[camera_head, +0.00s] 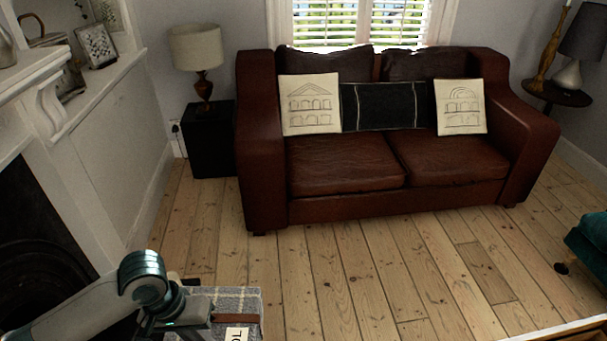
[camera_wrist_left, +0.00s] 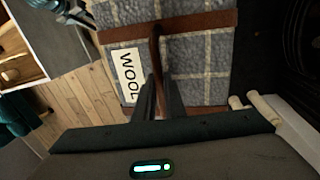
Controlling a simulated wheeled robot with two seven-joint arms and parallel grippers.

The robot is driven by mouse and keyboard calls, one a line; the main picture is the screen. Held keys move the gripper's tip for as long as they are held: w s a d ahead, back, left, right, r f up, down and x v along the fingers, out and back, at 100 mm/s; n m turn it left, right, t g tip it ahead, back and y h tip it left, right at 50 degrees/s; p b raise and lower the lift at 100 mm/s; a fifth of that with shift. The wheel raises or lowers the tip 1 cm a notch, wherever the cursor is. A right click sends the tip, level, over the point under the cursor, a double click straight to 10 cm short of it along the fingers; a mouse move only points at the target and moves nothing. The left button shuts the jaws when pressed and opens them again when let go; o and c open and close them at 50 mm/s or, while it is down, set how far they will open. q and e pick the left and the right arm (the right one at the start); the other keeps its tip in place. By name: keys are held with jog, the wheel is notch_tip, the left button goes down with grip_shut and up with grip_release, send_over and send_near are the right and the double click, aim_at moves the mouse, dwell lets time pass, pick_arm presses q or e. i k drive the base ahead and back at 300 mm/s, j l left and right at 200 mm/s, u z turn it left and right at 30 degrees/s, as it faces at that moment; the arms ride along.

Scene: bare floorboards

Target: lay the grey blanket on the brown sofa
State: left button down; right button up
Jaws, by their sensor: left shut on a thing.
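The grey checked blanket (camera_head: 232,303) is folded, with a brown strap and a white label, at the bottom left of the head view. My left gripper (camera_head: 205,310) is at its near side. In the left wrist view, the gripper's fingers (camera_wrist_left: 160,88) are shut on the brown strap handle of the blanket (camera_wrist_left: 200,65). The blanket's lower part is cut off by the head view's edge. The brown leather sofa (camera_head: 345,165) stands against the back wall beneath the window, well beyond the blanket. My right gripper does not show clearly in either view.
Two white cushions (camera_head: 310,104) (camera_head: 460,106) and a black cushion (camera_head: 384,106) lean on the sofa's back; its seat front is bare. A black side table (camera_head: 208,140) with a lamp (camera_head: 198,60) stands left. A fireplace (camera_head: 40,240) lines the left. Floorboards (camera_head: 370,270) before the sofa are clear.

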aim_at(335, 154)
jog(key=i+j+z, duration=0.15)
jog(key=i, duration=0.7)
jog(key=i+z, duration=0.35)
jog(key=i, duration=0.5)
jog(key=i+z, duration=0.15)
jog(key=i, duration=0.8)
jog(key=i+l+u, duration=0.15)
jog(key=i, duration=0.35)
jog(key=i+l+u, duration=0.15)
jog(key=i, duration=0.3)
